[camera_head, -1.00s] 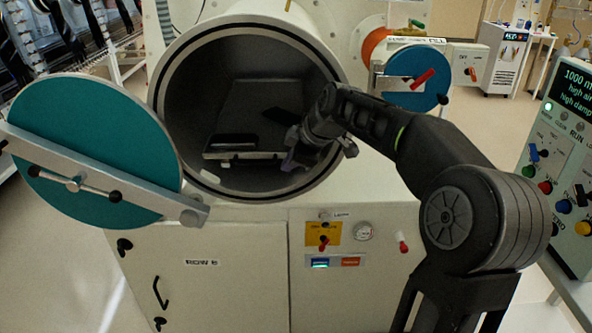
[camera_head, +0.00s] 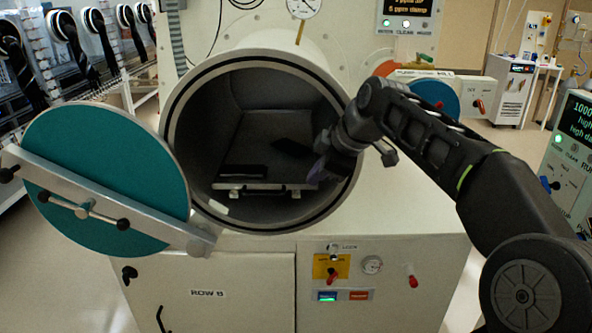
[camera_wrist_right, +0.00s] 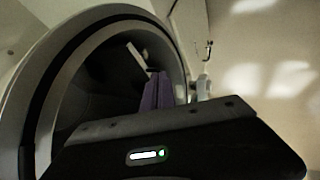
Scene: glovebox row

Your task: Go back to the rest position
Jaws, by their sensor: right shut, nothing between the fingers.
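My right gripper (camera_head: 322,170) is at the right side of the mouth of the open round chamber (camera_head: 178,185), its fingers just inside the rim. It is shut and empty. Its purple fingers (camera_wrist_right: 155,92) also show in the right wrist view, in front of the dark opening. The arm reaches in from the right. My left gripper is not in view.
The teal round door (camera_head: 105,150) stands swung open to the left. Inside the chamber is a tray (camera_head: 262,187) with a flat dark object (camera_head: 243,171). A cabinet (camera_head: 215,270) with red-handled valves stands below.

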